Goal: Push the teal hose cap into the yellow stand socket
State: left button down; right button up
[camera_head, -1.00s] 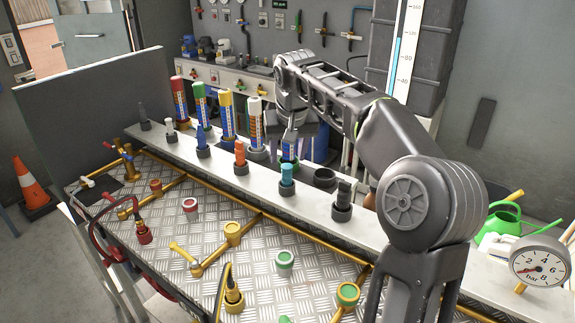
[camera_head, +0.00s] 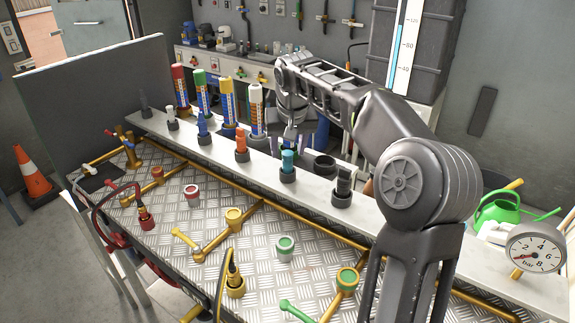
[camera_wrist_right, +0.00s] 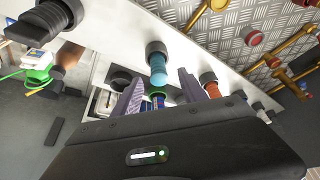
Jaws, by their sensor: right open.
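The teal hose cap (camera_head: 288,162) stands upright in a dark holder on the pale shelf. It also shows in the right wrist view (camera_wrist_right: 158,70), near the space between my fingers. A yellow ring socket (camera_head: 233,215) stands on the tread-plate table, left of and nearer than the cap; I take it for the yellow stand socket. My right gripper (camera_head: 290,138) is behind the cap, partly hidden. In the wrist view my right gripper (camera_wrist_right: 160,92) has its two purple-grey fingers spread, not touching the cap. My left gripper is not in view.
An orange cap (camera_head: 241,145), a black cap (camera_head: 343,185) and an empty dark holder (camera_head: 325,166) flank the teal cap on the shelf. Tall coloured tubes (camera_head: 256,110) stand behind. A green-ringed socket (camera_head: 285,246) and yellow pipes (camera_head: 212,243) occupy the table.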

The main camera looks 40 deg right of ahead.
aim_at(288, 155)
jog(key=p+x, duration=0.1)
jog(key=x, duration=0.3)
jog(key=shift+w+d+f, duration=0.1)
jog(key=shift+d+f, duration=0.1)
jog(key=shift+f, duration=0.05)
jog(key=shift+c, duration=0.4)
grip_shut()
dwell(0.4)
